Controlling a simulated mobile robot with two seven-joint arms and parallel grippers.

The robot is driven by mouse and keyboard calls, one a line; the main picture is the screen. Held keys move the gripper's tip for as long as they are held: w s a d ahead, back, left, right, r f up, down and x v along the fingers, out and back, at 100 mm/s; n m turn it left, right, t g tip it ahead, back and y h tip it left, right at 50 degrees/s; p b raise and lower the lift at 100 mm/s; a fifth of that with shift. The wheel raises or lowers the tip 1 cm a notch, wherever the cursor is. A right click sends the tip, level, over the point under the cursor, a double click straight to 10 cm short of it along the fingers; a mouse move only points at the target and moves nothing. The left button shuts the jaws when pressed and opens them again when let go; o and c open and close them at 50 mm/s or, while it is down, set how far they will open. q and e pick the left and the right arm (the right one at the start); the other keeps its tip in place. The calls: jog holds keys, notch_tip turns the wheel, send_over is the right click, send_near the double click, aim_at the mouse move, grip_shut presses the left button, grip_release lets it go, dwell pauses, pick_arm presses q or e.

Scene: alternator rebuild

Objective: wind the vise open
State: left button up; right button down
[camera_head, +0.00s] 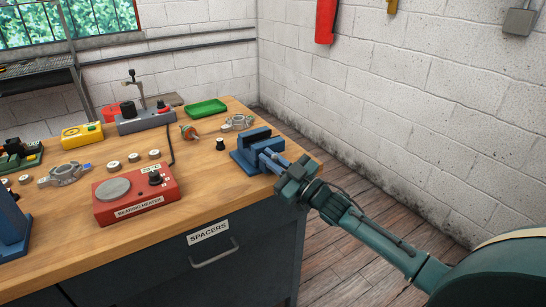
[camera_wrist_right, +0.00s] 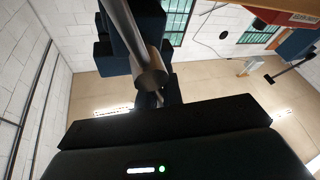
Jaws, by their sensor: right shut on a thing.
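The blue vise (camera_head: 257,149) stands at the right end of the wooden workbench, and its screw points toward me and to the right. My right gripper (camera_head: 290,177) is at the screw's outer end, shut on the vise handle, which is mostly hidden by the gripper. In the right wrist view the grey metal screw (camera_wrist_right: 130,40) runs from the dark vise body (camera_wrist_right: 152,22) down to the gripper. The gap between the vise jaws is hard to judge. My left gripper is not in view.
On the workbench (camera_head: 75,232) are a red bearing heater (camera_head: 136,198), a green tray (camera_head: 206,108), a yellow meter (camera_head: 82,135) and several small metal parts. A small dark part (camera_head: 220,144) stands left of the vise. The floor right of the bench is clear.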

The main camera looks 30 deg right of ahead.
dwell(0.4)
jog(key=c, duration=1.5)
grip_release()
jog(key=shift+c, duration=0.2)
jog(key=shift+d+r, duration=0.1)
jog(key=shift+r, duration=0.05)
